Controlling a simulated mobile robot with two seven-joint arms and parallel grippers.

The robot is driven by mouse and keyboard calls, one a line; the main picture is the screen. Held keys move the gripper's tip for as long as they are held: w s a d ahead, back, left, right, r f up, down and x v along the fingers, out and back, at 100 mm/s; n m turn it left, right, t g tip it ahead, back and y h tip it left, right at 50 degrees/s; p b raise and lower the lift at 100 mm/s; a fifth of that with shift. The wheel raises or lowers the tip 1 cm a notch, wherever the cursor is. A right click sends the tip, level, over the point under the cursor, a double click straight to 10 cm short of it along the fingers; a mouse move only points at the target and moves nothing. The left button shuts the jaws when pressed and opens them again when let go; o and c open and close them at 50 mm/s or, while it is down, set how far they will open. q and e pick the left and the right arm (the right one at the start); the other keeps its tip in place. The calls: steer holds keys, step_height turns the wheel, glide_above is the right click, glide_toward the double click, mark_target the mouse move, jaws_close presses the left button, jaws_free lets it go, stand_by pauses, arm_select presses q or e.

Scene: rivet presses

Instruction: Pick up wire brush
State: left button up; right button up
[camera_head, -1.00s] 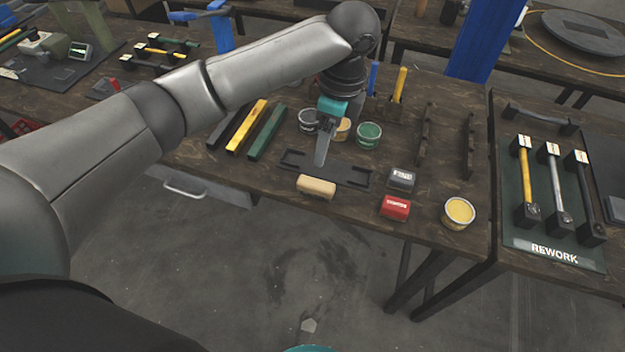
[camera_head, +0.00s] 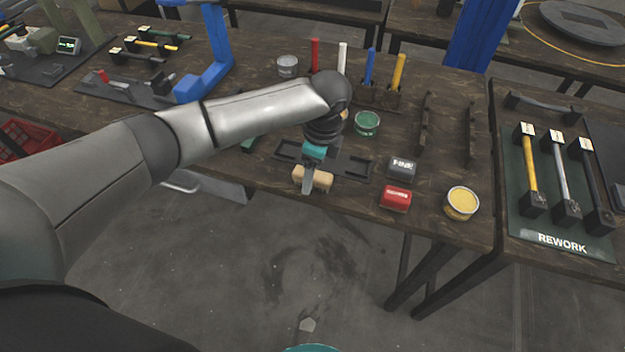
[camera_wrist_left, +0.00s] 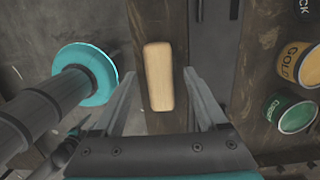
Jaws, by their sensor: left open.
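The wire brush (camera_head: 324,181) shows as a pale wooden block lying at the table's front edge, before a black tray. Its bristles are not visible. It also shows in the left wrist view (camera_wrist_left: 159,76), upright in the picture and between the two fingers. My left gripper (camera_head: 307,187) is open and right over the brush, a finger on each side of it, with a gap to the right finger. In the head view the gripper hides part of the brush. I cannot tell whether the fingertips are down at the brush's height.
The black tray (camera_head: 354,166) lies just behind the brush. A grey block (camera_head: 401,168), a red block (camera_head: 395,199) and a yellow-filled can (camera_head: 461,204) stand to the right. A green can (camera_head: 366,124) and upright coloured handles are farther back.

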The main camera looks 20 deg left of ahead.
arm_select(q)
steer(key=shift+f, duration=0.4)
steer(key=shift+f+p, duration=0.25)
steer(key=shift+p, duration=0.05)
stand_by(0.4)
steer(key=shift+c, duration=0.2)
jaws_close()
